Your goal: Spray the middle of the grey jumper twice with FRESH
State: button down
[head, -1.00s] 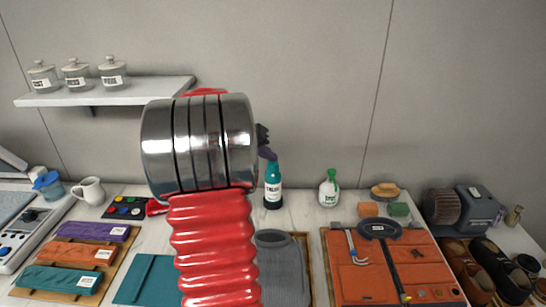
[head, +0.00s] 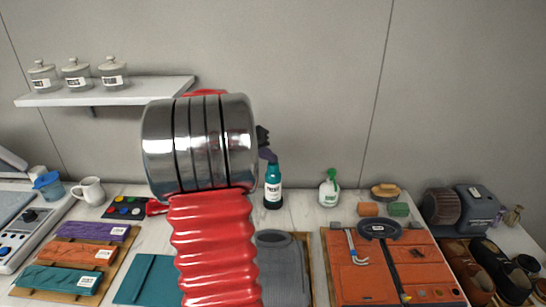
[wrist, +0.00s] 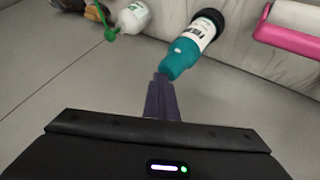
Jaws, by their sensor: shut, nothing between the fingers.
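In the head view my gripper (head: 262,136) is a small dark shape just above the spray head, mostly hidden behind my arm. It is shut and empty; I cannot tell whether it touches the spray head. The grey jumper (head: 284,270) lies folded at the front, its left edge hidden by my arm.
A white bottle with a green top (head: 329,188) stands right of the teal one. An orange board with tools (head: 350,275) lies front right. A teal folded cloth (head: 147,280) lies left of my arm. A shelf with jars (head: 110,91) hangs at upper left.

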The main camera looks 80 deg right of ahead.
aim_at(270, 165)
jog(key=shift+s+a+f, duration=0.15)
jog(key=shift+s+f, duration=0.1)
jog(key=shift+f, duration=0.05)
jog(key=shift+w+r, duration=0.15)
jog(key=shift+r, duration=3.15)
jog(key=shift+w, duration=0.1)
jog(key=w+a+n+t+y, duration=0.1)
jog(key=w+a+n+t, duration=0.15)
jog(key=w+a, duration=0.6)
jog(key=w+a+r+n+t, duration=0.1)
jog(key=w+a+n+t, duration=0.2)
jog(key=a, duration=1)
jog(key=w+a+n+t+y, duration=0.1)
jog(key=w+a+n+t, duration=0.15)
jog(key=w+a, duration=0.65)
jog(key=s+a+f+n+t+y, duration=0.1)
jog(key=s+a+n+y, duration=0.1)
jog(key=a, duration=0.8)
jog(key=s+a+f+n+t+y, duration=0.1)
jog(key=s+a+f+n, duration=0.1)
jog(key=a, duration=0.9)
jog(key=s+a+f+n+y, duration=0.2)
jog(key=a+n, duration=0.2)
jog(key=a, duration=0.7)
jog(key=shift+f+t+y, duration=0.15)
jog(key=shift+t+y, duration=0.15)
jog(key=shift+t, duration=0.1)
